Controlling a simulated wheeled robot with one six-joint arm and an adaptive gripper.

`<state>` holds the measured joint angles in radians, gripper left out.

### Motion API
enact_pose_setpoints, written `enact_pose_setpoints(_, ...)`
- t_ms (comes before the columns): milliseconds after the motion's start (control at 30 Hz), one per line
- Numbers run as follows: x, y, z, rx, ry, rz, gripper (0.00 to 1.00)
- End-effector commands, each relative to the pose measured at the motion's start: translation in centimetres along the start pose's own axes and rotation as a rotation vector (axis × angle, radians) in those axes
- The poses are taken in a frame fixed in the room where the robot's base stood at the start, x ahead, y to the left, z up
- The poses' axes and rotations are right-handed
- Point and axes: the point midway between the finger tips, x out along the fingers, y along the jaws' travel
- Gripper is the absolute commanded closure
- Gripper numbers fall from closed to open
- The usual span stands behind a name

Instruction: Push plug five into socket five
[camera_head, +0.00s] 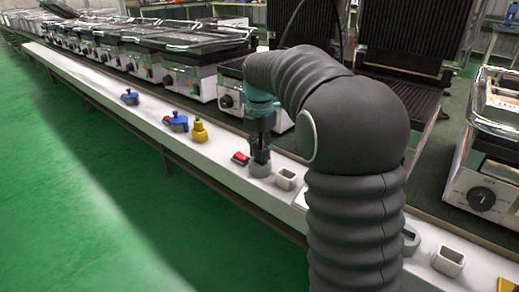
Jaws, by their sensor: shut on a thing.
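My gripper (261,153) points down at the white ledge and is shut on a plug that its fingers mostly hide. A grey rounded piece (260,169) sits right under the fingertips; I cannot tell whether it is part of the plug or a socket. A pale square socket (286,179) stands just to its right, open at the top. A red piece (241,158) lies just left of the fingers. A yellow plug (199,131) stands upright farther left. Blue pieces (178,122) and (130,97) are beyond it. No numbers are readable.
The white ledge (225,146) runs diagonally beside a row of contact grills (186,78). Another pale square socket (448,261) and a grey piece (410,241) are at the right, partly near my arm. My arm hides the ledge's middle. Green floor (90,200) lies open at the left.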

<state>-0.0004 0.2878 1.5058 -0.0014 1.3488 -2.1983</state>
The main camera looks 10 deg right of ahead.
Motion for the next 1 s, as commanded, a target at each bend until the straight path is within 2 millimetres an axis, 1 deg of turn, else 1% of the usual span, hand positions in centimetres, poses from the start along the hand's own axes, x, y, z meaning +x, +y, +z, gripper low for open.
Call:
enact_pose_setpoints(200,0.5,0.0,0.0,0.000,0.000,0.000,1.00)
enact_pose_setpoints(233,0.5,0.0,0.0,0.000,0.000,0.000,0.62)
enact_pose_setpoints(267,0.4,0.0,0.0,0.000,0.000,0.000,0.54)
enact_pose_setpoints(300,0.4,0.0,0.0,0.000,0.000,0.000,0.44)
enact_pose_setpoints(333,0.4,0.0,0.0,0.000,0.000,0.000,0.37)
enact_pose_setpoints(600,0.5,0.0,0.0,0.000,0.000,0.000,0.37)
enact_pose_setpoints(733,0.0,0.0,0.0,0.000,0.000,0.000,0.37)
enact_pose_setpoints(867,-1.6,0.1,0.0,0.000,-0.001,0.002,0.37)
enact_pose_setpoints(1000,-4.3,0.1,0.0,0.000,-0.002,0.003,0.37)
